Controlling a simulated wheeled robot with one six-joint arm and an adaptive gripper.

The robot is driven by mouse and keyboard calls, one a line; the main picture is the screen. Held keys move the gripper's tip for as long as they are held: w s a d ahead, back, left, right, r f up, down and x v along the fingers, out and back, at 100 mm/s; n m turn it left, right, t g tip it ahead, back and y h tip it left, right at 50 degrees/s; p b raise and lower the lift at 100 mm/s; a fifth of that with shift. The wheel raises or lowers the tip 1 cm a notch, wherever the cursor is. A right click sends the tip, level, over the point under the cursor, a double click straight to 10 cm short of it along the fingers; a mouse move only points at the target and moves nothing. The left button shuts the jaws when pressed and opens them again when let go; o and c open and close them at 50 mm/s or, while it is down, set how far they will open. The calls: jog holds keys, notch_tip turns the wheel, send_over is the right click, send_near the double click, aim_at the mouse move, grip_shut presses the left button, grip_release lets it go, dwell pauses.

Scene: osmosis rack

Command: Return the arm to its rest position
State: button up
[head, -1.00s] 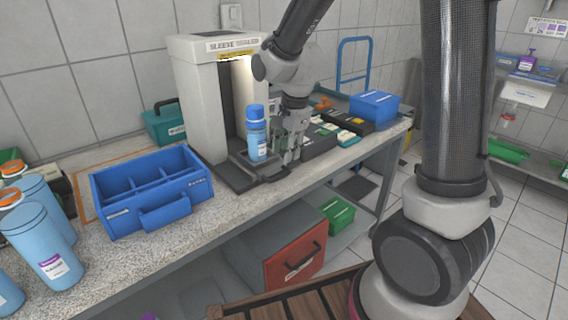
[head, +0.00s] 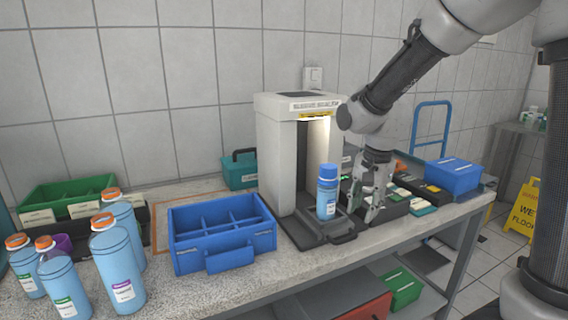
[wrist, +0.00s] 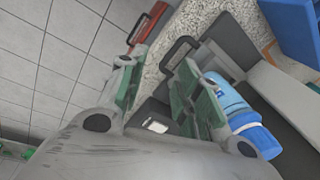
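My gripper (head: 363,207) hangs with its fingers pointing down, just to the right of a blue-capped light-blue bottle (head: 327,199). Its two green-padded fingers are spread with nothing between them, and the wrist view shows the same open gap (wrist: 157,72). The bottle stands upright on the dark base plate of the white sleeve sealer (head: 276,160), in front of its lit slot. In the wrist view the bottle (wrist: 232,104) lies outside the right finger, partly hidden by it. My arm reaches in from the upper right.
A blue divided caddy (head: 222,257) stands left of the sealer. Several orange-capped bottles (head: 118,270) and a green bin (head: 65,198) are further left. A blue box (head: 453,177) and small dark trays stand right of my gripper. A yellow floor sign (head: 526,205) is beyond the bench.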

jog(key=s+d+r+n+t, duration=0.1)
jog(key=s+d+r+n, duration=0.3)
jog(key=s, duration=0.6)
jog(key=s+d+r+n+t, duration=0.2)
jog(key=s+d+r+n, duration=0.3)
jog(key=s+d+r, duration=0.2)
jog(key=s+d, duration=0.2)
jog(key=s, duration=0.1)
jog(key=shift+s+h, duration=0.2)
jog(key=shift+h, duration=0.1)
